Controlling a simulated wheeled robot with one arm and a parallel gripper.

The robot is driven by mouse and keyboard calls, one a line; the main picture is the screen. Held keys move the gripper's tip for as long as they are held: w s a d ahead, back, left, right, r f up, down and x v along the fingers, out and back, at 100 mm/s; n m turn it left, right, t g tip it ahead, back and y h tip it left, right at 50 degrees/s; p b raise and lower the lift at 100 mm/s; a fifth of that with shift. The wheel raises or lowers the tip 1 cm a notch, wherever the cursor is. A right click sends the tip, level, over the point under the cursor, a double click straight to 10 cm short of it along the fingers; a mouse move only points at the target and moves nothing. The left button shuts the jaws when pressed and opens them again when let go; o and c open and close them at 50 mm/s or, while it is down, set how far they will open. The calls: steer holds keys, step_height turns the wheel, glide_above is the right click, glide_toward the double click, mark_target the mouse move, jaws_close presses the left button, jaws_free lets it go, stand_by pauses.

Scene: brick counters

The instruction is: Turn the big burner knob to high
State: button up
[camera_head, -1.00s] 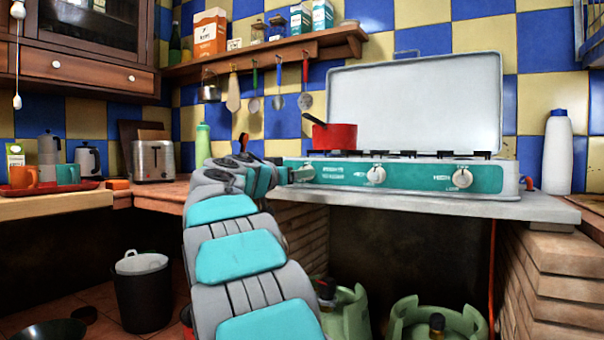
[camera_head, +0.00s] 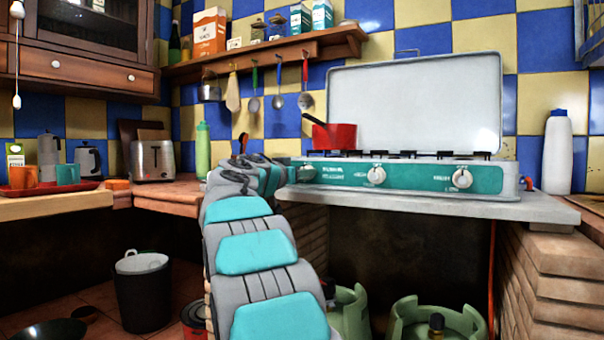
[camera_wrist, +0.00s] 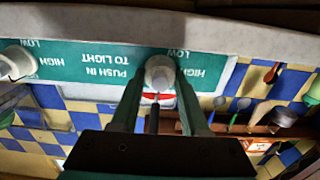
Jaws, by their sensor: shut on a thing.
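The stove (camera_head: 430,178) has a teal front panel with white knobs, and its lid stands open. My gripper (camera_wrist: 158,82) is shut on the leftmost white knob (camera_wrist: 160,70), one finger on each side of it. The panel looks upside down in the wrist view, with HIGH, LOW and PUSH IN TO LIGHT printed near the knob. In the head view my gripper is at the panel's left end and hides most of this knob. The middle knob (camera_head: 376,175) and right knob (camera_head: 462,177) are clear of it.
A red pot (camera_head: 334,137) sits on the stove's left side. A green bottle (camera_head: 202,150) stands left of my wrist. Utensils hang from the shelf (camera_head: 265,55) above. Green gas cylinders (camera_head: 438,322) stand below the counter, and a white bottle (camera_head: 558,150) stands at the right.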

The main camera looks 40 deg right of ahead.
jaws_close()
steer(key=n, duration=0.3)
steer(key=shift+n, duration=0.4)
steer(key=n+p, duration=0.1)
steer(key=n, duration=0.2)
steer(key=shift+n+p, duration=0.3)
steer(key=shift+p, duration=0.05)
steer(key=n+p, duration=0.3)
steer(key=n, duration=0.2)
steer(key=shift+w+p, duration=0.15)
steer(key=shift+p, duration=0.15)
steer(key=n+p, duration=0.3)
steer(key=n, duration=0.1)
steer(key=shift+f+n+p, duration=0.2)
steer(key=shift+n+p, duration=0.35)
steer(key=shift+n, duration=0.15)
